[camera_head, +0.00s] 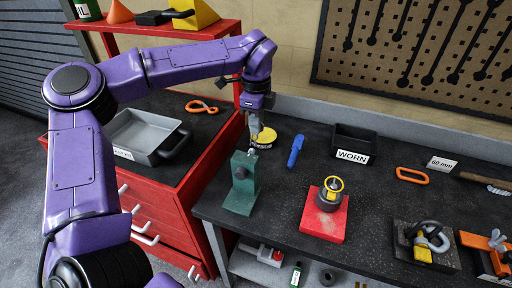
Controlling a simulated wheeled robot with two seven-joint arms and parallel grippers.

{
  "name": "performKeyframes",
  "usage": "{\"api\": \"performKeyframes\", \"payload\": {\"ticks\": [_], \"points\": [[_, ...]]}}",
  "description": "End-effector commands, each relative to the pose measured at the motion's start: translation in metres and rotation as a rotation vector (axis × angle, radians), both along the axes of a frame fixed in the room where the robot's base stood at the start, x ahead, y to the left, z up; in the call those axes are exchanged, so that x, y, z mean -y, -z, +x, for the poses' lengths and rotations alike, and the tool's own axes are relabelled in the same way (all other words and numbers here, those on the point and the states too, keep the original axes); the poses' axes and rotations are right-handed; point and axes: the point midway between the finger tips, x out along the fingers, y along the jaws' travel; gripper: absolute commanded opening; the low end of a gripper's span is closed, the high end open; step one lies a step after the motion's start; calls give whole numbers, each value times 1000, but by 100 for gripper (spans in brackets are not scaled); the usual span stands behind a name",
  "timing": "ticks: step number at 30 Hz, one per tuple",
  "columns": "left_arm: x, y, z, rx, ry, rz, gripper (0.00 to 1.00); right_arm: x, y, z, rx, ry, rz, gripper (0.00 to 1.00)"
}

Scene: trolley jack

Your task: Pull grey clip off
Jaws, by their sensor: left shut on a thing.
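My left gripper (254,138) points down just above the top of a green block-like stand (241,186) at the left end of the dark workbench. It is shut on a small grey piece, which looks like the grey clip (252,149); the fingers hide most of it. I cannot tell whether the clip still touches the stand. A yellow disc (266,136) lies on the bench just behind the fingers. My right gripper is not in view.
A blue tool (295,151), a black bin marked WORN (352,145) and a red plate (323,219) with a yellow-ringed part stand to the right. A grey tray (138,137) sits on the red cabinet at left. Bare bench lies between the stand and the red plate.

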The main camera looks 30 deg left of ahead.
Motion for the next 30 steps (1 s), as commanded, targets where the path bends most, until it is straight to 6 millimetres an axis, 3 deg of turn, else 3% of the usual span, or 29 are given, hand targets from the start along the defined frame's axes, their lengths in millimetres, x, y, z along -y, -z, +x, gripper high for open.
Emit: {"api": "performKeyframes", "payload": {"ticks": [18, 30], "points": [[0, -50, 0, 1, 1, 0, 0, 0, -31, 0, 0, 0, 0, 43], [0, -50, 0, 0, 1, 0, 0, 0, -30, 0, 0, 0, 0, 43]]}}
